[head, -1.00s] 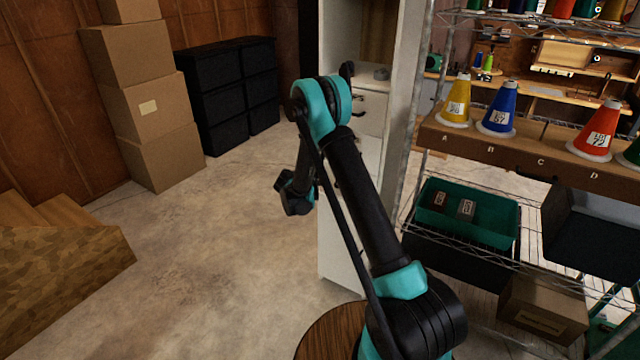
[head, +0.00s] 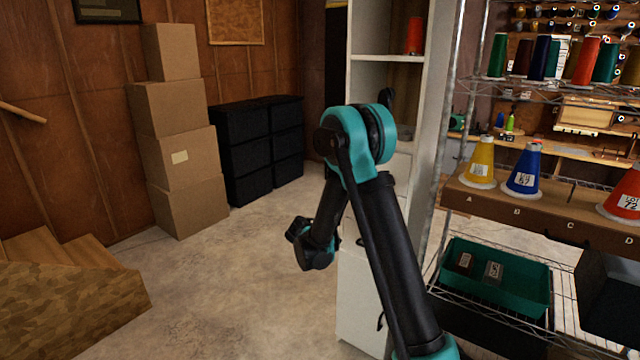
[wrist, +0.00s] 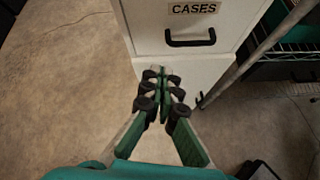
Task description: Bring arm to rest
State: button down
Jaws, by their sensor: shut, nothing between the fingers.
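My arm is bent at its teal elbow in the head view, with the forearm hanging down to the left in front of the white cabinet (head: 362,290). The wrist end shows low over the concrete floor, but the fingers are too small to tell there. In the wrist view my gripper (wrist: 163,88) is shut and empty, its fingertips together. It points toward the lower front of the white cabinet, which has a drawer (wrist: 188,28) labelled CASES with a black handle. I cannot tell the exact gap between the fingertips and the cabinet.
A wire shelf to the right holds a yellow cone (head: 481,163), a blue cone (head: 524,170), a red cone (head: 624,198) and a green bin (head: 530,285). Cardboard boxes (head: 175,105), black drawers (head: 245,145) and wooden steps (head: 60,300) stand left. The floor between is clear.

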jog(key=s+d+r+m+g+y, duration=0.1)
jog(key=s+d+r+m+g, duration=0.15)
jog(key=s+d+m, duration=0.5)
jog(key=s+d+r+m+g+y, duration=0.15)
jog(key=s+d+r+m, duration=0.3)
jog(key=s, duration=0.55)
jog(key=s+f+m+y, duration=0.1)
jog(key=s+m+y, duration=0.1)
jog(key=s+m, duration=0.4)
jog(key=s+f+m+y, duration=0.1)
jog(key=s+m+y, duration=0.1)
jog(key=s+m, duration=0.5)
jog(key=s, duration=0.6)
jog(key=shift+s+a+f+m, duration=0.15)
jog(key=shift+s+f+m, duration=0.15)
jog(key=shift+f, duration=0.1)
